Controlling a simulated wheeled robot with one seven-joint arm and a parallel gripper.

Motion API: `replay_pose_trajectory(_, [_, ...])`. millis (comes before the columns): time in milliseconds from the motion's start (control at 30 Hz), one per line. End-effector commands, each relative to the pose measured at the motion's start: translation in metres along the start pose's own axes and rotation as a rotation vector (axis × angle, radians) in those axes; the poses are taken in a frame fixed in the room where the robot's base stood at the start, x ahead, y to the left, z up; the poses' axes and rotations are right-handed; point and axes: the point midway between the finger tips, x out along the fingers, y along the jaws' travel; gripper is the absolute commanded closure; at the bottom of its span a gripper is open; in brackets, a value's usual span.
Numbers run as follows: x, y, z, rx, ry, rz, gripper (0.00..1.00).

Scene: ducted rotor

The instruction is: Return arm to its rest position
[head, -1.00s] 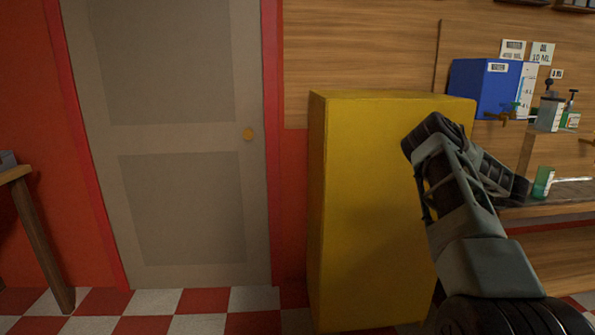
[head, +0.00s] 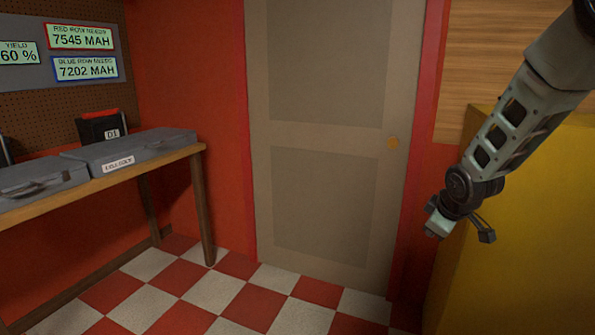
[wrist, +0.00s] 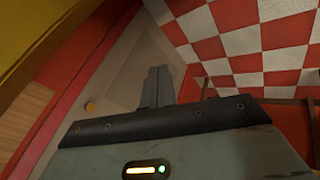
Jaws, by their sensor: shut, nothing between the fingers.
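My arm (head: 510,125) reaches down from the upper right of the head view, with its end in front of the yellow cabinet and to the right of the door knob. In the wrist view my gripper (wrist: 158,72) has its two grey fingers side by side, closed and empty. The fingers point toward the door and floor, and nothing is held. In the head view the fingers are small and hard to make out.
A yellow cabinet (head: 535,240) stands close behind and right of the arm. A beige door (head: 325,130) with a knob (head: 393,143) is centred. A wooden table (head: 180,155) with grey cases (head: 130,150) is at left. The checkered floor (head: 220,295) between is clear.

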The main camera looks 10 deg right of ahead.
Motion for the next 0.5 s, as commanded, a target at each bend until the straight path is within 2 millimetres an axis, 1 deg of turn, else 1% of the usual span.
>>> replay_pose_trajectory(33, [-0.019, -0.032, -0.018, 0.014, 0.008, -0.055, 1.00])
replay_pose_trajectory(67, [-0.028, -0.050, -0.026, 0.026, 0.008, -0.088, 1.00])
replay_pose_trajectory(100, [-0.042, -0.075, -0.033, 0.039, 0.002, -0.132, 1.00])
replay_pose_trajectory(167, [-0.064, -0.112, -0.042, 0.055, -0.010, -0.195, 1.00])
replay_pose_trajectory(200, [-0.079, -0.136, -0.046, 0.062, -0.024, -0.236, 1.00])
replay_pose_trajectory(233, [-0.091, -0.155, -0.047, 0.065, -0.035, -0.266, 1.00])
replay_pose_trajectory(267, [-0.103, -0.173, -0.047, 0.066, -0.048, -0.296, 1.00])
replay_pose_trajectory(300, [-0.121, -0.197, -0.046, 0.067, -0.068, -0.333, 1.00])
replay_pose_trajectory(367, [-0.147, -0.231, -0.040, 0.063, -0.104, -0.383, 1.00])
replay_pose_trajectory(400, [-0.164, -0.252, -0.033, 0.059, -0.130, -0.412, 1.00])
replay_pose_trajectory(500, [-0.202, -0.295, -0.011, 0.041, -0.200, -0.465, 1.00])
